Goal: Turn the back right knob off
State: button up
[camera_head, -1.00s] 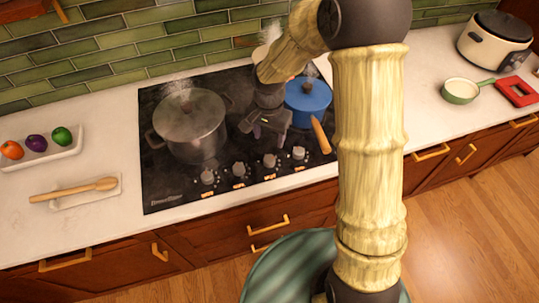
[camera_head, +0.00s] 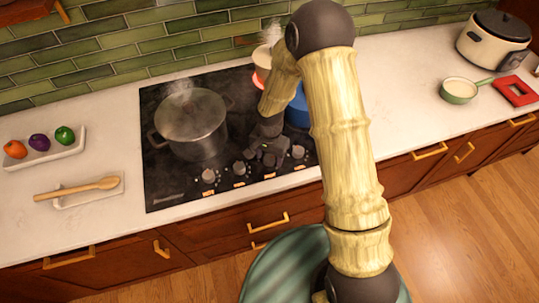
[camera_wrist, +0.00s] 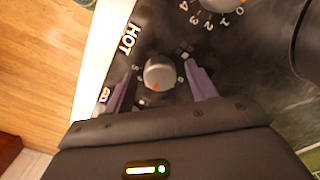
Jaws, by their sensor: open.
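A row of several grey knobs runs along the front of the black cooktop (camera_head: 165,182). In the head view my gripper (camera_head: 266,152) is low over this row, close to the third knob from the left (camera_head: 269,160). In the wrist view my open gripper (camera_wrist: 161,76) has a dark finger on each side of a round grey knob (camera_wrist: 159,71). Gaps show between fingers and knob. An orange mark on this knob points toward the bottom of the view. Which burner it serves cannot be told. Another numbered dial (camera_wrist: 215,15) is partly cut off at the top.
A steaming lidded grey pot (camera_head: 192,125) stands at the cooktop's left. A blue pot (camera_head: 298,108) is partly behind my arm, and a reddish pot (camera_head: 261,75) steams at the back. A wooden spoon (camera_head: 80,188) lies on the left counter.

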jog(key=c, duration=1)
jog(key=shift+n, duration=0.4)
jog(key=n+b, duration=0.1)
jog(key=n, duration=0.6)
jog(key=shift+n, duration=0.4)
jog(key=n, duration=0.4)
jog(key=shift+r+n, duration=0.1)
jog(key=shift+n, duration=0.2)
jog(key=n, duration=0.4)
jog(key=shift+w+n, duration=0.1)
jog(key=shift+n, duration=0.3)
